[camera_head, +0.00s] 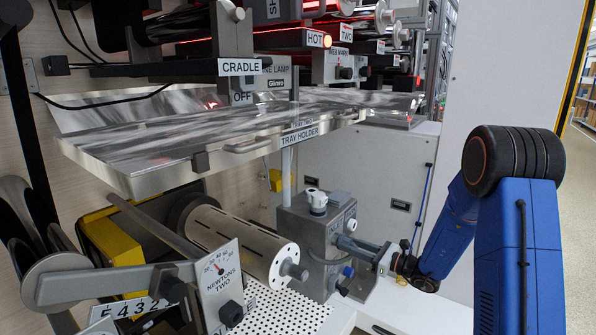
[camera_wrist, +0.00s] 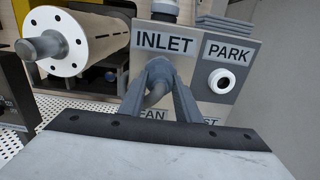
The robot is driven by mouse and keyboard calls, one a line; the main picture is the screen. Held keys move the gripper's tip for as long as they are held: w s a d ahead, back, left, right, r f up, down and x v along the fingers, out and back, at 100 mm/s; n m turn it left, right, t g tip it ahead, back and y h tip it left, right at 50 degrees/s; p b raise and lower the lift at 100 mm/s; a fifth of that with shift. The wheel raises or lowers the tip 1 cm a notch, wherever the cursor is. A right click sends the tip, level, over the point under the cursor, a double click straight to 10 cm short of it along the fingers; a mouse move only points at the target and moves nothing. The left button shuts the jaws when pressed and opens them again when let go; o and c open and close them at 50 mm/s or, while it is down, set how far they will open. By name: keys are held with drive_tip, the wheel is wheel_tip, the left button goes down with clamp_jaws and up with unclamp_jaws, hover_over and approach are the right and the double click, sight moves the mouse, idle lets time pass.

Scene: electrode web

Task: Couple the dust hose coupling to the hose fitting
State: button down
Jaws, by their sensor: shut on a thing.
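My gripper (camera_wrist: 158,98) is shut on the grey dust hose coupling (camera_wrist: 159,72), with one finger on each side of it. The coupling is at the face of a grey box (camera_wrist: 205,98), just under the INLET label (camera_wrist: 163,41). The hose fitting under that label is hidden behind the coupling, so I cannot tell whether the two touch or are joined. In the head view my gripper (camera_head: 358,246) reaches from the right to the same box (camera_head: 302,238). A white round port (camera_wrist: 221,81) sits empty under the PARK label.
In the head view a metal tray (camera_head: 190,140) hangs above the box. A lever and dial plate (camera_head: 222,285) are at the lower left. Pale floor lies open at the lower right.

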drive_tip(key=m, duration=0.6)
idle(0.3)
drive_tip(key=c, duration=1.2)
unclamp_jaws()
drive_tip(key=shift+v, duration=4.55)
